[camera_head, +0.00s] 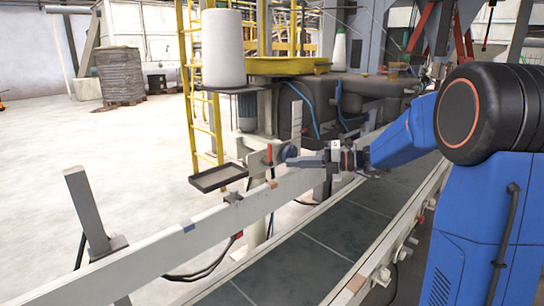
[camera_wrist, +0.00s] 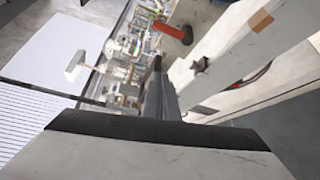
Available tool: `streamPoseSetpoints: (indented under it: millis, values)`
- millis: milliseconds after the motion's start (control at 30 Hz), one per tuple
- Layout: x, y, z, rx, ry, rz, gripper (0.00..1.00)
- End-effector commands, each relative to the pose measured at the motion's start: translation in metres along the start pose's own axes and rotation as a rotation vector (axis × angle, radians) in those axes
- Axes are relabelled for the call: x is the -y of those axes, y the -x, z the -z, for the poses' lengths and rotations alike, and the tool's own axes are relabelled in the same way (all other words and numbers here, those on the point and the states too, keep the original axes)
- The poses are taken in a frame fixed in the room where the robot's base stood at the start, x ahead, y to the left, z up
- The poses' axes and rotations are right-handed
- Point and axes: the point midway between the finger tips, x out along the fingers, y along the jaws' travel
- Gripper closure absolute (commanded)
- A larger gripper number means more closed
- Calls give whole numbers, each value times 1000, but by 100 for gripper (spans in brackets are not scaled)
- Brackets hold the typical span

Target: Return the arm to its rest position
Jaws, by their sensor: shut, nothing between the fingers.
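My blue arm (camera_head: 405,137) reaches from the right side of the head view out over the conveyor. My gripper (camera_head: 292,161) is at its end, pointing left, above the pale side rail. It is shut and empty. In the wrist view the shut grey fingers (camera_wrist: 158,72) stand upright near the middle, with nothing between them. The pale rail (camera_head: 180,232) runs below and in front of the gripper; it also shows in the wrist view (camera_wrist: 230,48). I cannot tell the exact gap between fingers and rail.
The dark conveyor belt (camera_head: 325,238) lies below the arm. A red-handled part (camera_head: 270,153) is close left of the fingers, also in the wrist view (camera_wrist: 172,32). A small tray (camera_head: 218,177) and yellow ladder (camera_head: 205,100) stand further left. Open floor (camera_head: 90,150) lies beyond.

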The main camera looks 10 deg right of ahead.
Motion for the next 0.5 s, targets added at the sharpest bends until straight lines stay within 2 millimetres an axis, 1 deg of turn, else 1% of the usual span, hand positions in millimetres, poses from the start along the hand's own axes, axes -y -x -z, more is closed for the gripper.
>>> streamPoseSetpoints:
  millis: [67, 267, 300, 367, 400, 500]
  values:
    - [-6, -2, 21, -34, 100, 37, 100]
    - [-10, 0, 100, -198, 513, 171, 100]
    - [-10, 3, 116, -237, 601, 195, 100]
    - [-8, 8, 139, -300, 735, 226, 100]
    - [-7, 11, 154, -342, 824, 244, 100]
    - [-2, 23, 189, -456, 1048, 283, 100]
